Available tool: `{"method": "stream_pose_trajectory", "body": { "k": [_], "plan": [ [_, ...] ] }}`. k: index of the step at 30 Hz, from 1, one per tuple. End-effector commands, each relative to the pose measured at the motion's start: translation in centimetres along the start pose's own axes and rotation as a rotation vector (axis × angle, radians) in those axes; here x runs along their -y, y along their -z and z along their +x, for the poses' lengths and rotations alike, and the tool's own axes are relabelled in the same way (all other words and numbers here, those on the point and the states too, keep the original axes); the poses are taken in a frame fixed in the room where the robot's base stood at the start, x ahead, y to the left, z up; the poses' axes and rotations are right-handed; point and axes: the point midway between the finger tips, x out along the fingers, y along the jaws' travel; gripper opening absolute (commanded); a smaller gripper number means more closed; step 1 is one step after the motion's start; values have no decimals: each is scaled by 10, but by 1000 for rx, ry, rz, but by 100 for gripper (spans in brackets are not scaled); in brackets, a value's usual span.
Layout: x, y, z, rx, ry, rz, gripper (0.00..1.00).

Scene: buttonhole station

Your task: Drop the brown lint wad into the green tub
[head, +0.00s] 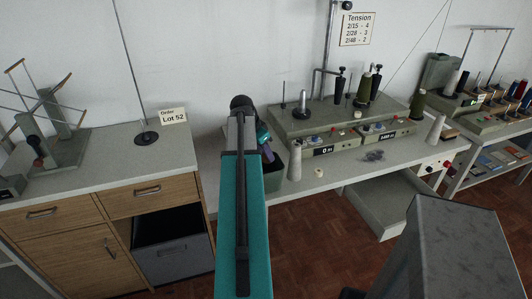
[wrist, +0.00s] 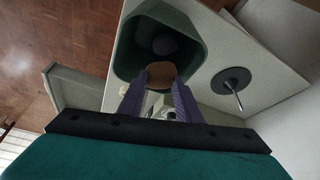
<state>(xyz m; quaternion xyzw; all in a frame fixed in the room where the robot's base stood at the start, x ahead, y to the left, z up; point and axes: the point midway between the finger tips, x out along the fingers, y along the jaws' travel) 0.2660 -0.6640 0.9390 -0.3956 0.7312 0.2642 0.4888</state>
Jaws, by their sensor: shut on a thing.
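The brown lint wad (wrist: 160,74) is between the tips of my gripper (wrist: 160,86) in the wrist view. The purple fingers are shut on it from both sides. The green tub (wrist: 124,58) is open and lies beyond the wad in the wrist view, and the wad overlaps its near rim there. A grey round thing (wrist: 165,44) is inside the tub. In the head view, the tub (head: 274,180) stands at the left end of the workbench, partly behind my arm. My gripper (head: 267,152) shows just above it; the wad is hidden there.
A grey fluffy clump (head: 374,155) lies on the workbench (head: 345,172). A pale cone (head: 295,161) stands beside the tub, with a small cream spool (head: 319,173) nearby. The winding machine (head: 330,127) stands behind. A black disc with a spindle (wrist: 231,81) shows beside the tub.

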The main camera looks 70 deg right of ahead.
Motion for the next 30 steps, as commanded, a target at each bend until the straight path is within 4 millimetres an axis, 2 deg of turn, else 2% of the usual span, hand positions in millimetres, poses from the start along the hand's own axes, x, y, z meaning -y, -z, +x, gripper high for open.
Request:
{"method": "stream_pose_trajectory", "body": {
  "k": [2, 3, 6, 20, 30],
  "plan": [
    [0, 0, 0, 0, 0, 0, 11],
    [0, 0, 0, 0, 0, 0, 38],
    [0, 0, 0, 0, 0, 0, 53],
    [0, 0, -4, 0, 1, 0, 53],
    [0, 1, -31, -1, 1, 0, 53]
  ]
}}
